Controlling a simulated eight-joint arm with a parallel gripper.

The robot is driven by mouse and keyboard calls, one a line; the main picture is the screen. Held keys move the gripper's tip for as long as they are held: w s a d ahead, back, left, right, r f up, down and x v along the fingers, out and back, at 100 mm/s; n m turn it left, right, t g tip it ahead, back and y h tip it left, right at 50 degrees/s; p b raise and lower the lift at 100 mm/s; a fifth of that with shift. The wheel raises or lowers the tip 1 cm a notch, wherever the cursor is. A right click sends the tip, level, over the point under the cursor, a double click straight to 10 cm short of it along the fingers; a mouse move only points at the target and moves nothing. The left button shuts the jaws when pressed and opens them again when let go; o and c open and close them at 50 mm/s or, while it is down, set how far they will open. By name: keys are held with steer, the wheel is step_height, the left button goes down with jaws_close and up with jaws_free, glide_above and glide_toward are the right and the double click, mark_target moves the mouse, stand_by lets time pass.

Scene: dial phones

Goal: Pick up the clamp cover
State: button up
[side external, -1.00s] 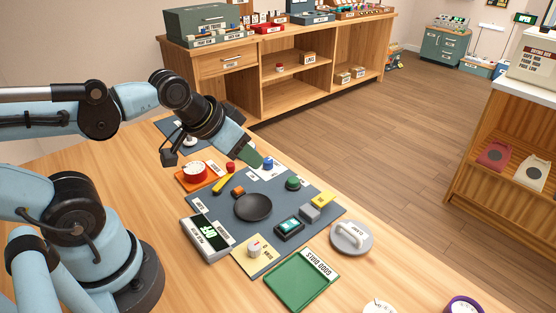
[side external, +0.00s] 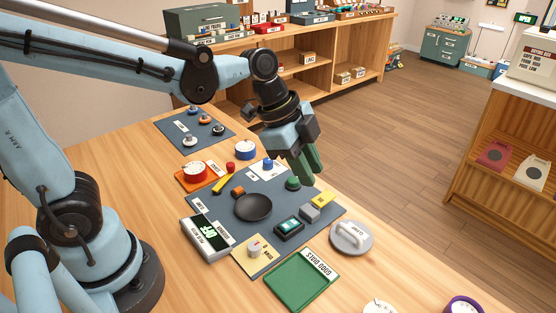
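The clamp cover (side external: 351,238) looks like a round grey disc with a pale raised handle across its top. It lies flat on the wooden table, right of the dark mat, and its small label is hard to read. My gripper (side external: 311,180) points downward above the far right part of the mat, behind and left of the cover and apart from it. Its two green fingers look slightly separated, with nothing visible between them. The gripper hangs near a green dial knob (side external: 292,184).
On the mat (side external: 226,204) are a black round dish (side external: 253,207), a teal-screened device (side external: 289,229) and a grey block (side external: 309,213). A green tray (side external: 301,281) lies in front of the cover. A meter box (side external: 208,238) stands left. Bare table lies right of the cover.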

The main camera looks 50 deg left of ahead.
steer(key=w+d+f+m+g, duration=0.1)
steer(key=d+m, duration=0.2)
steer(key=m, duration=0.1)
glide_above(350, 230)
steer(key=s+a, duration=0.1)
steer(key=a, duration=0.2)
steer(key=shift+h, duration=0.4)
step_height(350, 230, down, 6)
steer(key=shift+s+d+f, duration=0.1)
steer(key=shift+s+f, duration=0.05)
steer(key=x, duration=0.3)
steer(key=shift+d+f, duration=0.1)
steer(key=shift+d, duration=0.25)
steer(key=shift+x, duration=0.85)
steer(key=shift+c, duration=0.2)
jaws_close()
